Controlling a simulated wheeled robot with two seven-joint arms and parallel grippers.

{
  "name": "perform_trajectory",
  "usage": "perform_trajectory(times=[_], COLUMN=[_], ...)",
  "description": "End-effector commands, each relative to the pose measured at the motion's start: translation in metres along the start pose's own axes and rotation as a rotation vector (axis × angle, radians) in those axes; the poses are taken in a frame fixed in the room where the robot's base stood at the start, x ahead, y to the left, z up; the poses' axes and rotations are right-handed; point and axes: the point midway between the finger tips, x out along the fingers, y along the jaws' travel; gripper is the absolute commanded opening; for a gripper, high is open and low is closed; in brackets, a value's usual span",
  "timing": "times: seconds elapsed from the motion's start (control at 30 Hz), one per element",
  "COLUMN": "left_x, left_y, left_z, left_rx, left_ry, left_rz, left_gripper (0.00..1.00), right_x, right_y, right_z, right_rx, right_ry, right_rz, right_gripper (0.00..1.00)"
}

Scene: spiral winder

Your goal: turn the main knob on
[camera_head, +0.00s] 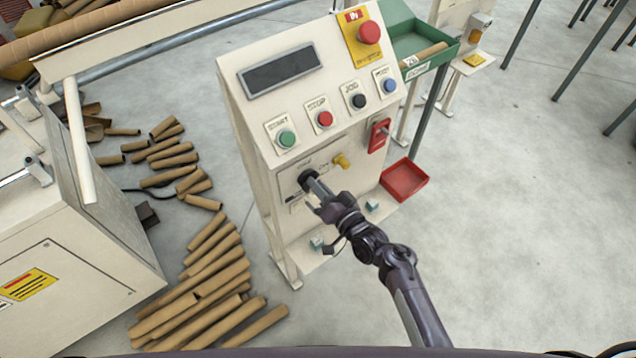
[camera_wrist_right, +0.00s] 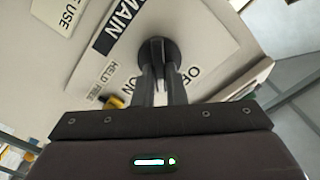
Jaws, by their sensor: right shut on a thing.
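The main knob (camera_head: 307,177) is a round black knob on the lower front of the cream control cabinet (camera_head: 262,187). It also shows in the right wrist view (camera_wrist_right: 157,50), against a pale plate lettered MAIN, with partly hidden OFF and ON markings. My right gripper (camera_head: 314,182) reaches the knob from the front. In the right wrist view its two fingers (camera_wrist_right: 160,72) are shut on the knob's raised grip, one finger on each side. The knob's exact angle is hard to read because the fingers cover part of it. My left gripper is not in view.
A yellow knob (camera_head: 342,160) and a red switch (camera_head: 379,135) sit right of the main knob. START, STOP, JOG and other buttons are above, with a red emergency button (camera_head: 369,32). A red tray (camera_head: 404,180) is at right. Cardboard tubes (camera_head: 213,285) cover the floor at left.

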Motion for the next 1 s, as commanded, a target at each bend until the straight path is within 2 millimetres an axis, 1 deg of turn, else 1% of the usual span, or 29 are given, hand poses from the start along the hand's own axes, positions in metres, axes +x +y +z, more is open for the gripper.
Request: perform_trajectory(times=[0.1, 0.6, 0.8, 1.0], left_x=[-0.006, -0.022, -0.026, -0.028], left_y=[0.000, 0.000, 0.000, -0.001], left_z=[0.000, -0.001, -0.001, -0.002], left_rx=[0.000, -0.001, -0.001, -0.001], left_ry=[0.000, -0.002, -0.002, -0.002], left_rz=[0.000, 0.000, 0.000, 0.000], left_gripper=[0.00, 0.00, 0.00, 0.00], right_x=[0.000, 0.000, 0.000, 0.000], right_y=[0.000, 0.003, 0.004, 0.005], right_z=[-0.001, 0.001, 0.001, 0.002], right_rx=[0.113, 0.565, 0.694, 0.775], right_ry=[0.000, 0.000, 0.000, 0.000], right_rz=[0.002, 0.002, 0.001, 0.002], right_gripper=[0.00, 0.00, 0.00, 0.00])
